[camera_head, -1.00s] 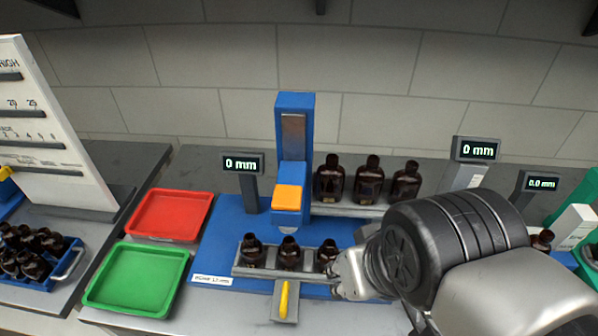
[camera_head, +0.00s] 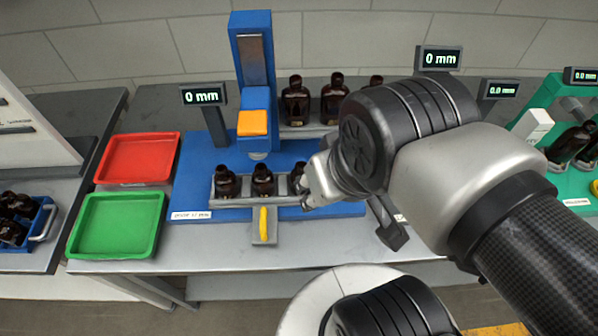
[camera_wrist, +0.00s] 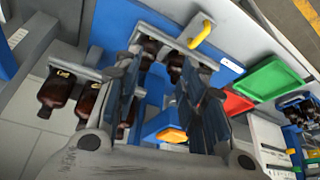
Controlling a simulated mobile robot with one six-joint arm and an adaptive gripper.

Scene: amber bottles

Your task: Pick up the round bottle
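Three small dark amber bottles stand in a row on the front rack (camera_head: 236,201) of the blue station: a left one (camera_head: 226,183), a middle one (camera_head: 262,181) and a right one (camera_head: 297,175). Larger labelled amber bottles, such as the back left one (camera_head: 295,103), stand on a shelf behind. I cannot tell which bottle the task calls round. My gripper (camera_head: 310,188) is at the right end of the front rack, partly covering the right bottle. In the wrist view my gripper (camera_wrist: 168,62) has its fingers apart, with nothing clearly held; front-rack bottles (camera_wrist: 150,46) show beyond them.
A red tray (camera_head: 138,158) and a green tray (camera_head: 118,224) lie left of the blue station. A blue column with an orange block (camera_head: 253,122) rises behind the front rack. A yellow handle (camera_head: 264,224) sticks out in front. More bottles stand at a green station (camera_head: 572,180).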

